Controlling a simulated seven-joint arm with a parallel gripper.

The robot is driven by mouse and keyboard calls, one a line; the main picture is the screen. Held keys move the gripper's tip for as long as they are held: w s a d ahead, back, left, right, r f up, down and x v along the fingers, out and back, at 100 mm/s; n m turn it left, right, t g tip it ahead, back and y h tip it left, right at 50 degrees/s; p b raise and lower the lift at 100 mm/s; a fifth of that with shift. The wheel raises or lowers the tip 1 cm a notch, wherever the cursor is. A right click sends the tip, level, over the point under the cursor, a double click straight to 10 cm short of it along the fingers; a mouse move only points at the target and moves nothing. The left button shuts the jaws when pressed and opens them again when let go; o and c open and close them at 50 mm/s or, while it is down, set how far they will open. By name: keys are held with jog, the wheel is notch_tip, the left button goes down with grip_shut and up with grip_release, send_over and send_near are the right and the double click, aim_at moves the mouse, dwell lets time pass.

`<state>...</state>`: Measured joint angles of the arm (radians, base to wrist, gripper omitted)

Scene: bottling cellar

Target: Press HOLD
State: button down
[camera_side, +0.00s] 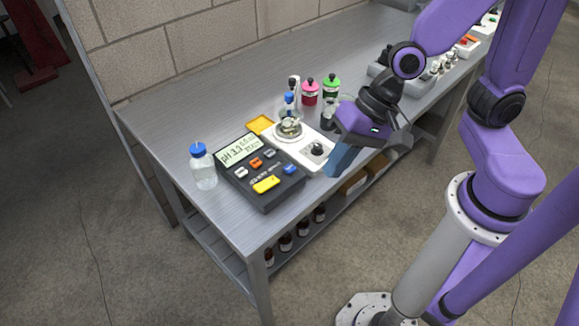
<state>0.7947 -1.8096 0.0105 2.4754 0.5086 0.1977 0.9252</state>
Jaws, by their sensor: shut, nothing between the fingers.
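A dark grey pH meter (277,192) lies on the metal bench near its left front corner. Its display (239,150) reads a pH value that looks like 3.3. Below the display are several small buttons: a white one (241,173), an orange one (256,163), a grey one (270,153), a blue one (290,169) and a wide yellow one (266,185). Their labels are too small to read, so I cannot tell which is HOLD. My gripper (337,165) is shut and empty, to the right of the meter, apart from it and near the bench's front edge.
A clear bottle with a blue cap (203,167) stands left of the meter. A white stirrer (310,155) with a glass vessel (289,127) sits to its right. Pink (310,92) and green (331,87) jars stand behind. The bench (215,110) is clear at the back left.

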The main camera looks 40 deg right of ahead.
jog(key=w+f+m+t, duration=0.2)
jog(key=w+m+t, duration=0.1)
jog(key=w+m, duration=0.5)
jog(key=m+t+h, duration=0.3)
jog(key=m+t, duration=0.1)
jog(key=m, duration=0.8)
send_over(292, 170)
jog(key=shift+d+f, duration=0.1)
jog(key=shift+f, duration=0.7)
jog(key=shift+f, duration=0.1)
jog(key=shift+f, duration=4.3)
jog(key=shift+f, duration=0.15)
jog(key=shift+f, duration=0.3)
